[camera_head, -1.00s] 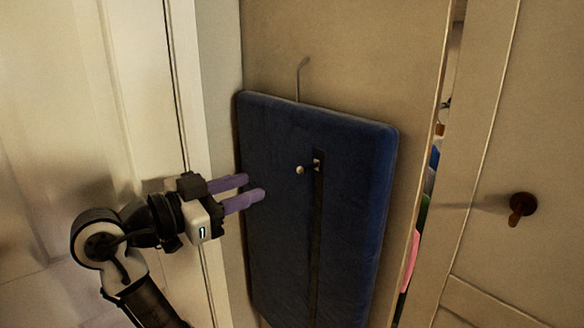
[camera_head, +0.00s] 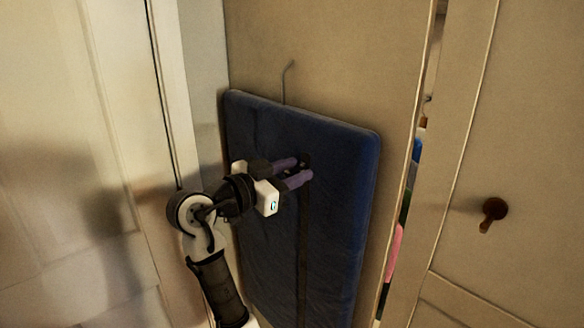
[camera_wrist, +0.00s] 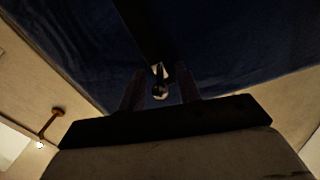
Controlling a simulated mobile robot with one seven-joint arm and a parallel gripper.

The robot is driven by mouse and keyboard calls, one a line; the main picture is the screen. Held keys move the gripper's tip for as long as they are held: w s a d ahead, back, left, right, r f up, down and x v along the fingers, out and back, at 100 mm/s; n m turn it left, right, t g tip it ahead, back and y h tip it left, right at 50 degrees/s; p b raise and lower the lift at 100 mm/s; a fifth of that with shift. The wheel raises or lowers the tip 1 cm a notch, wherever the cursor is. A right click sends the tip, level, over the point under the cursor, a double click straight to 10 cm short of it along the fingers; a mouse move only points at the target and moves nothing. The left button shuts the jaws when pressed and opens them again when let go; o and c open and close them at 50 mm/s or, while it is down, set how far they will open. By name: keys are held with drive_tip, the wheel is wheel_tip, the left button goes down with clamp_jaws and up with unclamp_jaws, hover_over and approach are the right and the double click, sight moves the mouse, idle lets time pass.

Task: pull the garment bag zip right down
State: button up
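The dark blue garment bag (camera_head: 345,190) hangs flat against a beige panel from a thin hook (camera_head: 287,80). A dark zip strip (camera_head: 303,260) runs down its middle. My gripper (camera_head: 304,169) reaches in from the left, its two purple fingers at the zip's upper end, hiding the pull in the head view. In the wrist view, the small round zip pull (camera_wrist: 160,91) sits between the fingers, with a gap on each side. The gripper is open.
A narrow gap beside the panel shows coloured clothes (camera_head: 395,245). A pale door (camera_head: 80,130) stands at the left.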

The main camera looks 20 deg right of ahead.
clamp_jaws()
idle(0.3)
